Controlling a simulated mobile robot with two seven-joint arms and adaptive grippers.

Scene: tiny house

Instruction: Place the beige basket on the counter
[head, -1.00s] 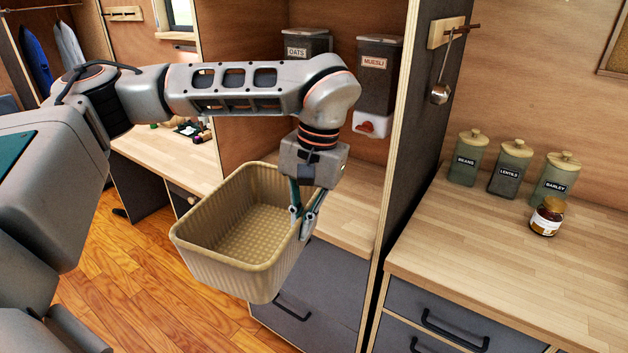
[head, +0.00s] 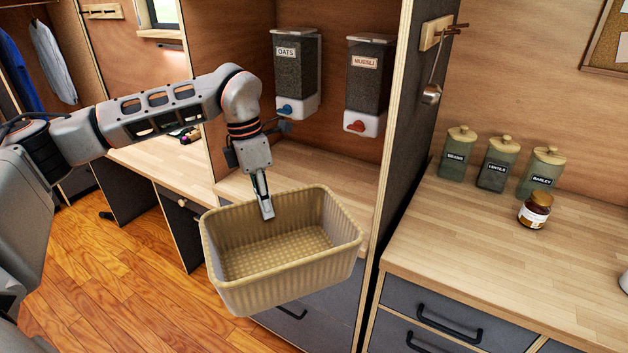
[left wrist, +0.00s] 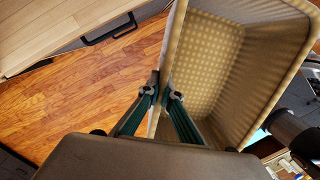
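The beige basket (head: 232,293) is empty, ribbed and nearly upright. It hangs in the air in front of the counter below the dispensers. My left gripper (head: 266,208) is shut on its far rim, with one finger inside and one outside. In the left wrist view the fingers (left wrist: 165,95) pinch the wall of the basket (left wrist: 215,60). The wooden counter (head: 480,245) on the right has a broad clear top. A lower wooden worktop (head: 335,180) lies behind the basket. My right gripper is not in view.
Bean, lentil and barley canisters (head: 497,165) and a dark jar (head: 536,211) stand at the back of the right counter. A dark upright panel (head: 408,150) separates it from the alcove. Oats (head: 296,75) and muesli (head: 368,85) dispensers hang above the lower worktop.

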